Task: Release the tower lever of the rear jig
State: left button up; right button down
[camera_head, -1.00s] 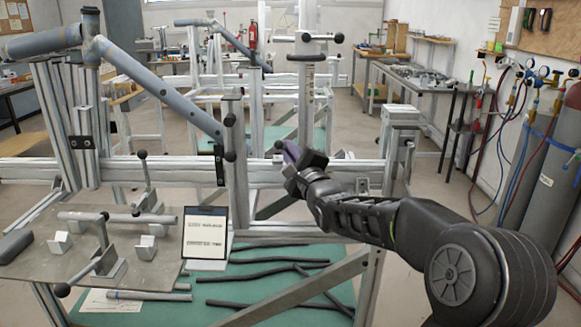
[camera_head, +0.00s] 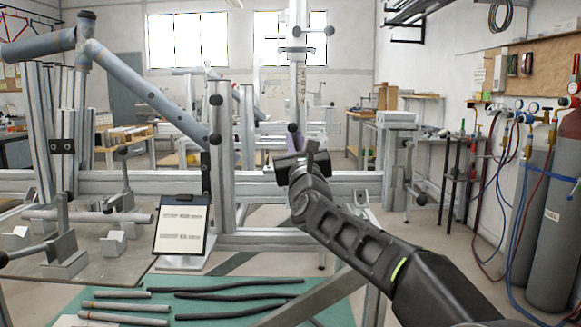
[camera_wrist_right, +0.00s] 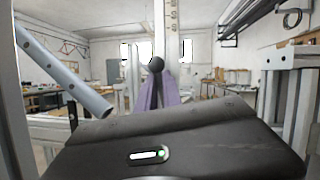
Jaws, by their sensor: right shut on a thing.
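The tower (camera_head: 298,85) of the rear jig is an upright grey post near the middle of the head view. It also fills the top centre of the wrist view (camera_wrist_right: 166,30). My right gripper (camera_wrist_right: 157,88) has purple fingers, shut on a lever just below its black ball knob (camera_wrist_right: 156,64). In the head view the knob (camera_head: 293,127) shows just above my right gripper (camera_head: 291,153), in front of the tower's lower part. The lever's shaft is mostly hidden by the fingers and gripper body. My left gripper is out of view.
A grey tube frame (camera_head: 150,95) slopes down from the left towards the posts. A horizontal rail (camera_head: 340,190) runs behind my right arm. A plate with clamps and a tablet (camera_head: 181,229) stand at left. Gas cylinders (camera_head: 555,225) stand at far right.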

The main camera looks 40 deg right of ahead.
jog(key=shift+s+d+f+m+g+h+b, duration=0.15)
jog(key=shift+f+m+g+h+b, duration=0.15)
jog(key=shift+m+h+b, duration=0.35)
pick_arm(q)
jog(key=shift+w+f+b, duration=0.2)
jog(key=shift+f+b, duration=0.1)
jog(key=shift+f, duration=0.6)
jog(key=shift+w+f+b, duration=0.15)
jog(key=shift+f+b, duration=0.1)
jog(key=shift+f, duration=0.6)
pick_arm(e)
jog(key=shift+s+d+r+m+h, duration=0.1)
jog(key=shift+d+r+m+h, duration=0.15)
jog(key=shift+m, duration=0.7)
jog(key=c, duration=1.5)
grip_release()
jog(key=shift+r, duration=0.1)
